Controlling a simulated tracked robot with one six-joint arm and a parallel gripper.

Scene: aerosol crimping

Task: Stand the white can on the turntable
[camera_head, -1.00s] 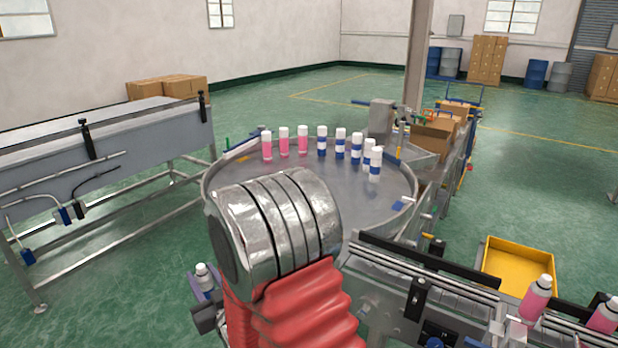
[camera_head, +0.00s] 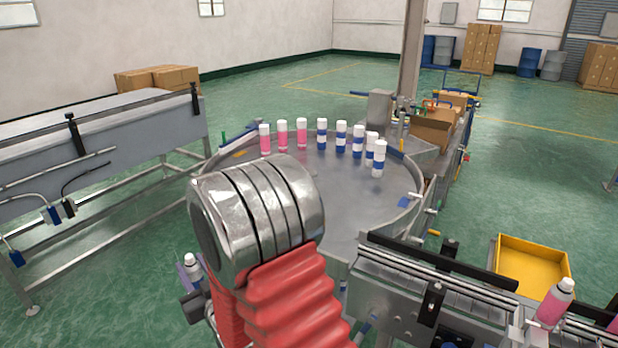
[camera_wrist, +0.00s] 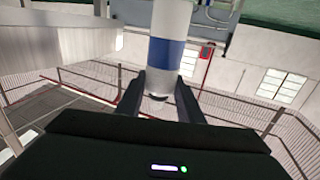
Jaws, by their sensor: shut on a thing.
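In the head view, a can with a pale top (camera_head: 192,267) shows at my dark gripper, left of my arm and outside the turntable rim; my arm hides part of the view there. The round grey turntable (camera_head: 345,195) lies beyond my arm. Pink cans (camera_head: 283,137) and several white-and-blue cans (camera_head: 341,140) stand upright along its far side.
The near and middle turntable surface is clear, within a raised rim. A conveyor (camera_head: 435,290) with pink cans (camera_head: 553,305) runs at the lower right, beside a yellow bin (camera_head: 535,268). Another grey conveyor (camera_head: 110,125) stands at the left. Cardboard boxes (camera_head: 436,130) stand behind the turntable.

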